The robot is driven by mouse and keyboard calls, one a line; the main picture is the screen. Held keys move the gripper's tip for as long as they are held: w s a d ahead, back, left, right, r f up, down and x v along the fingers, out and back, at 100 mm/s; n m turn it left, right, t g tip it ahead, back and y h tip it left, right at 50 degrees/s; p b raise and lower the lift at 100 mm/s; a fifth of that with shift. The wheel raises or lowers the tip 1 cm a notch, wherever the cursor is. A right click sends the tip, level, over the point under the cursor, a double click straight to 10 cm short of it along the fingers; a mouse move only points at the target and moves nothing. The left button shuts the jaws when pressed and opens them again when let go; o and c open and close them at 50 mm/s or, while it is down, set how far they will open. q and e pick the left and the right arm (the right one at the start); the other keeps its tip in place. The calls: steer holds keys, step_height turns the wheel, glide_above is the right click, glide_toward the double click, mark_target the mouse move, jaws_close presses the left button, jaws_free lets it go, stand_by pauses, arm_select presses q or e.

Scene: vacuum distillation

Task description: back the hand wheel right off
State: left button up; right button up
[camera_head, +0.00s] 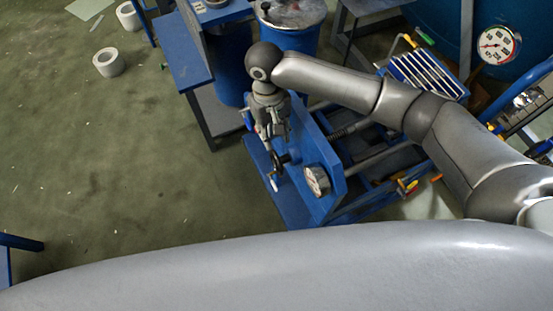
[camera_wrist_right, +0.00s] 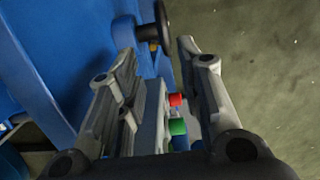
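The hand wheel is the dark disc (camera_wrist_right: 163,27) seen nearly edge-on at the top of the right wrist view, on a short stem at the blue panel (camera_wrist_right: 60,50). In the head view a dark round part, probably the wheel (camera_head: 281,160), shows at the panel, partly hidden by my gripper. My right gripper (camera_wrist_right: 158,50) is open, its fingers apart on either side of the line to the wheel. The wheel appears just beyond the fingertips, and I cannot tell whether they touch it. In the head view the right gripper (camera_head: 271,140) points down beside the panel. My left gripper is not in view.
A red button (camera_wrist_right: 175,100) and a green button (camera_wrist_right: 177,127) show between the fingers. A blue drum (camera_head: 292,38) and blue bench (camera_head: 184,50) stand behind. The floor to the left is largely clear.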

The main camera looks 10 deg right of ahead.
mark_target(277, 157)
steer(key=shift+s+d+t+y+b, duration=0.15)
steer(key=shift+s+t+y+b, duration=0.35)
steer(key=shift+s, duration=0.75)
step_height(277, 157, down, 11)
steer(key=shift+r, duration=0.15)
jaws_close()
